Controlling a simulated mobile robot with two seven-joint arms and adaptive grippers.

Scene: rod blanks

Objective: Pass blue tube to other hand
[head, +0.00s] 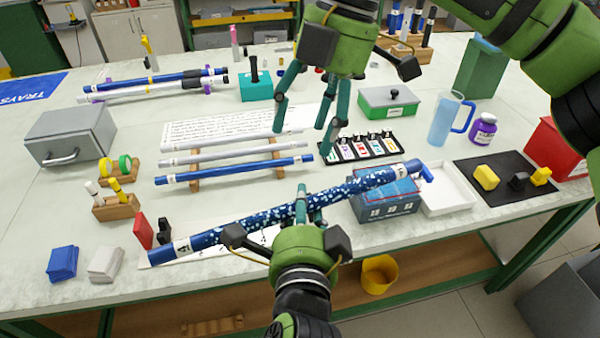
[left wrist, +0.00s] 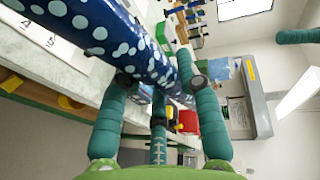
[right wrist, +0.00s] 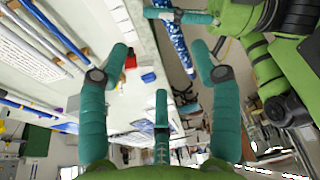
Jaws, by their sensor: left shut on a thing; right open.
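The blue tube (head: 250,223) is long, with pale speckles and plain blue ends with white labels. My left gripper (head: 307,200) is shut on it near its middle and holds it slanted above the front of the table, its right end higher in the picture. In the left wrist view the tube (left wrist: 122,38) runs across the fingers. My right gripper (head: 303,138) is open and empty, above and behind the tube in the head view. In the right wrist view the tube (right wrist: 178,42) and a left finger show beyond the open right fingers, apart from them.
Plain blue and grey rods (head: 235,172) lie on a wooden rack behind the tube. A blue-grey box (head: 385,208) and a white tray (head: 447,190) are below the tube's right end. A red block (head: 143,233) stands near its left end. A blue mug (head: 446,120) stands at right.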

